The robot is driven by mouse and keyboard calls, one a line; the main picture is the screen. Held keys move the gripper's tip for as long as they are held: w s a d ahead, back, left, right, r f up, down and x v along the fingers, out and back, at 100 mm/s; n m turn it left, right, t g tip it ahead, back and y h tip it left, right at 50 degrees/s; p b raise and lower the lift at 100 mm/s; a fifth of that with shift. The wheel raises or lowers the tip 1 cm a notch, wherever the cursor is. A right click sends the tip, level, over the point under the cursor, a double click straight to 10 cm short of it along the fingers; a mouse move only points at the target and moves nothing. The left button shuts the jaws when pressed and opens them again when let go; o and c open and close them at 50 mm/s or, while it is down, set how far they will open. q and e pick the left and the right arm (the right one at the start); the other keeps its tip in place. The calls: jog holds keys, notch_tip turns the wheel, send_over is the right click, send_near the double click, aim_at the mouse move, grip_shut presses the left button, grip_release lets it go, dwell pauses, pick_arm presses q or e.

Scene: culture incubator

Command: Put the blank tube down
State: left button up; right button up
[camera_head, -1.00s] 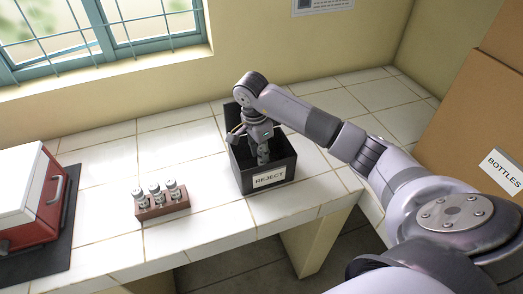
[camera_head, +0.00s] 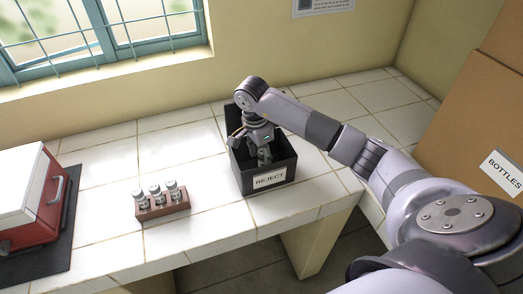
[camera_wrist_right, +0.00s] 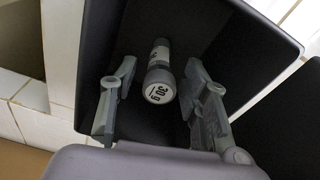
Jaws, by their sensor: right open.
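My right gripper (camera_head: 264,157) points down into the black REJECT box (camera_head: 283,172) on the counter. In the right wrist view my right gripper (camera_wrist_right: 160,72) is open, with one finger on each side of the tube and a gap on both sides. In the head view the box wall and fingers hide the tube. My left gripper is not in view.
A brown rack (camera_head: 163,208) with three capped vials stands left of the box. A red and white incubator (camera_head: 32,200) sits on a dark mat at far left. Cardboard boxes (camera_head: 460,115) stand at right. The tiles between rack and box are clear.

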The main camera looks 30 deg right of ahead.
jog(key=r, duration=0.2)
jog(key=r+b, duration=0.1)
jog(key=r, duration=0.1)
jog(key=r+b, duration=0.1)
jog(key=r, duration=0.2)
jog(key=shift+w+a, duration=0.15)
jog(key=shift+a, duration=0.2)
jog(key=shift+a+r, duration=0.2)
jog(key=shift+r, duration=1.1)
jog(key=shift+a+r, duration=0.15)
jog(key=shift+r, duration=1.15)
jog(key=shift+f, duration=0.1)
